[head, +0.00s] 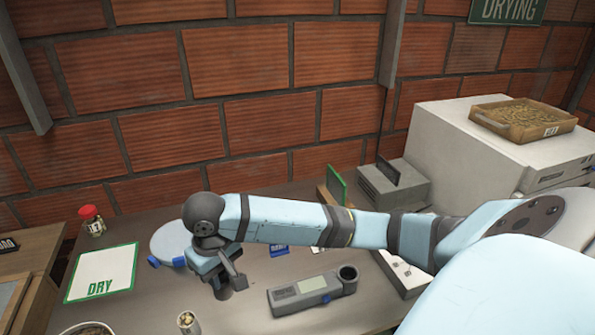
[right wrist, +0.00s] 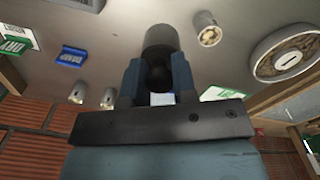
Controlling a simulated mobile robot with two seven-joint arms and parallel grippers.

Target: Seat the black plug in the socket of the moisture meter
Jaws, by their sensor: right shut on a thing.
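My right gripper (head: 222,282) is above the table, left of the moisture meter. It is shut on a dark cylinder, apparently the black plug (head: 223,293), which also shows between the fingers in the right wrist view (right wrist: 160,42). The cylinder is roughly upright, its end pointing down; I cannot tell its gap to the table. My left gripper is not in view.
A small grain cup (head: 187,320) stands near the front. A grey box (head: 402,175) and a white oven (head: 450,145) stand at the back right.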

